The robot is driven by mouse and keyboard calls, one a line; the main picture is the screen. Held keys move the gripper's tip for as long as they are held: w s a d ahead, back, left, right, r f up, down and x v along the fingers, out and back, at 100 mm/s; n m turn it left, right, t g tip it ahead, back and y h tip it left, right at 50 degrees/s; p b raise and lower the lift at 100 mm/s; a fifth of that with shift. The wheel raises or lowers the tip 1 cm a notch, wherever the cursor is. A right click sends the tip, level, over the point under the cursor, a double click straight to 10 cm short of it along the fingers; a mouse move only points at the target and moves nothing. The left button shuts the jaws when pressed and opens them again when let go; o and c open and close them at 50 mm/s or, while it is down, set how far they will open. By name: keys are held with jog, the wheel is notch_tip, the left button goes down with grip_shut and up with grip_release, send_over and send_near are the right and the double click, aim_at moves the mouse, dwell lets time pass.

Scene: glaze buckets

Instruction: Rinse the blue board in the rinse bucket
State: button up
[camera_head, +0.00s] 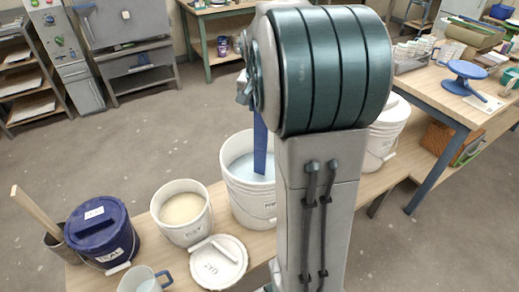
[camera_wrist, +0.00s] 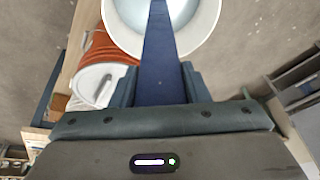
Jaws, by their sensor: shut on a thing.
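The blue board (camera_head: 261,143) hangs down into the white rinse bucket (camera_head: 236,192) in the head view. Its lower part is inside the bucket, which holds pale bluish liquid (camera_head: 243,165). Whether the lower end is under the liquid is hard to tell. In the wrist view my gripper (camera_wrist: 162,85) is shut on the blue board (camera_wrist: 160,45), which runs away from the fingers over the bucket's opening (camera_wrist: 207,35). In the head view my arm hides the right side of the bucket and most of my gripper.
A bucket of cream glaze (camera_head: 182,210) and a lidded navy bucket (camera_head: 101,233) stand to the left on the bench. A loose white lid (camera_head: 218,262) and a mug (camera_head: 145,281) lie in front. A lidded white bucket (camera_head: 384,135) stands behind my arm at right.

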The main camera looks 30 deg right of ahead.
jog(key=w+d+p+v, duration=0.1)
jog(key=p+v, duration=0.7)
jog(key=v, duration=0.4)
jog(key=shift+r, duration=0.6)
jog(key=shift+d+r, duration=0.1)
jog(key=shift+d, duration=0.05)
dwell(0.3)
notch_tip(320, 180, up, 5)
jog(key=p, duration=0.3)
jog(key=shift+p, duration=0.3)
dwell(0.3)
